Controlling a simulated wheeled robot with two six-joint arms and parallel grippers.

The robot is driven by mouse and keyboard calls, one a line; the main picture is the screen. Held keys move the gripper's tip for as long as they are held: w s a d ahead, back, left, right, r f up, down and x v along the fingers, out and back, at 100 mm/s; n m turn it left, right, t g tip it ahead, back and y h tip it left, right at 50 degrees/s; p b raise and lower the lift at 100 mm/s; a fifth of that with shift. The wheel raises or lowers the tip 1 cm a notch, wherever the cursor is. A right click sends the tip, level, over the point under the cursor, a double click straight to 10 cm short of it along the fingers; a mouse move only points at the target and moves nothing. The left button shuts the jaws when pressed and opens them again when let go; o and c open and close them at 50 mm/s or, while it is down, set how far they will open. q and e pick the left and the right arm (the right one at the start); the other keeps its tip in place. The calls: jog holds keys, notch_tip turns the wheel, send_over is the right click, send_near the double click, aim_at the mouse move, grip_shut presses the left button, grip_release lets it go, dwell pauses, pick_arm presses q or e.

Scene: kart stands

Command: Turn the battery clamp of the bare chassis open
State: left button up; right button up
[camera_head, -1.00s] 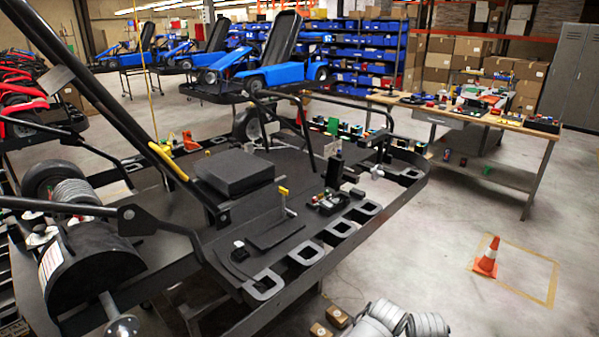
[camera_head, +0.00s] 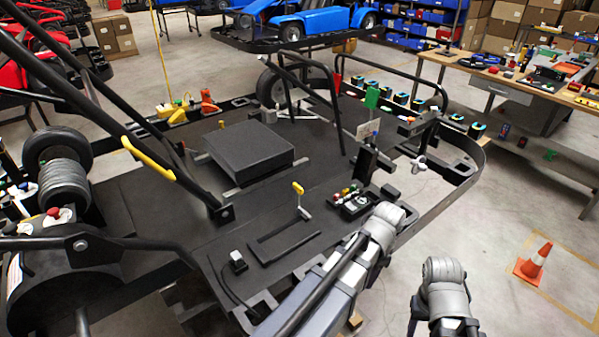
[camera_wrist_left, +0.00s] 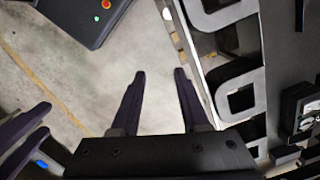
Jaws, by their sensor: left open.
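The bare chassis (camera_head: 130,195) is a wide black tray-like frame across the head view. A yellow-topped lever on a pale upright shaft (camera_head: 298,188), which looks like the battery clamp, stands on its floor. A flat black rectangular outline (camera_head: 285,240) lies just in front of it, and a black box (camera_head: 248,152) sits behind. My left gripper (camera_wrist_left: 159,73) is open and empty, over the floor beside the slotted chassis edge (camera_wrist_left: 238,95). In the left wrist view, the dark fingers of my right gripper (camera_wrist_left: 48,117) show apart at the left. The clamp is not visible there.
A small tray of parts (camera_head: 355,203) and a black post (camera_head: 365,165) stand right of the lever. Bent black tubes (camera_head: 335,105) rise behind.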

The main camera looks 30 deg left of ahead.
pick_arm(q)
jog(key=w+a+r+m+p, duration=0.4)
jog(key=w+a+r, duration=0.1)
jog(key=w+a, duration=0.25)
jog(key=w+a+r+m+p, duration=0.35)
jog(key=w+a, duration=0.25)
jog(key=a, duration=0.2)
notch_tip(320, 180, up, 5)
jog(key=m+h+p, duration=0.1)
jog(key=m+p, duration=0.3)
jog(key=m, duration=0.2)
send_over(298, 186)
jog(key=shift+w+d+r, duration=0.1)
jog(key=shift+d, duration=0.3)
jog(key=shift+a+m, duration=0.25)
jog(key=shift+a, duration=0.25)
pick_arm(e)
notch_tip(298, 186, up, 14)
pick_arm(q)
notch_tip(298, 186, down, 8)
jog(key=b, duration=0.7)
jog(key=shift+r, duration=0.1)
pick_arm(e)
notch_tip(298, 186, down, 8)
pick_arm(q)
jog(key=shift+c, duration=0.2)
pick_arm(e)
jog(key=shift+s, duration=0.1)
pick_arm(q)
grip_shut()
